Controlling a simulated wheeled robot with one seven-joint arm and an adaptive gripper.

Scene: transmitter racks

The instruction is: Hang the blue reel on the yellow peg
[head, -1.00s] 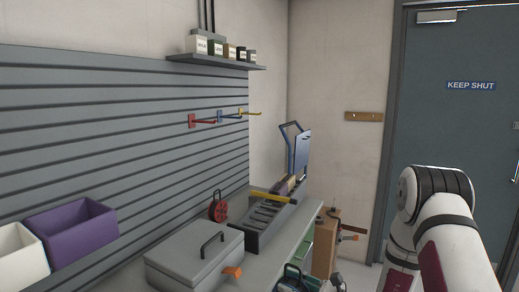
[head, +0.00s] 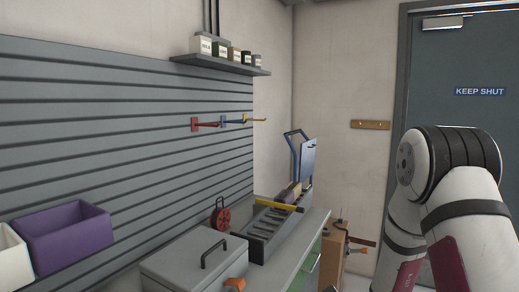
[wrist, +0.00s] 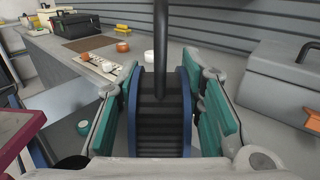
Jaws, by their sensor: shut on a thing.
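The blue reel (wrist: 187,112) is in my gripper (wrist: 165,125) in the wrist view. It has blue rims, a dark ribbed middle and a black bar rising from it. The teal finger pads are shut on its two sides. The yellow peg (head: 255,120) sticks out from the slatted wall in the head view, at the far end of a row beyond the blue peg (head: 232,122) and the red peg (head: 205,125). The yellow peg looks bare. My gripper and the blue reel are out of the head view.
A red reel (head: 221,217) stands on the bench beside a grey lidded box (head: 190,266) and a long grey tray (head: 262,237). A shelf (head: 222,66) with several small pots is above the pegs. Purple bin (head: 62,236) at left. The wall around the pegs is clear.

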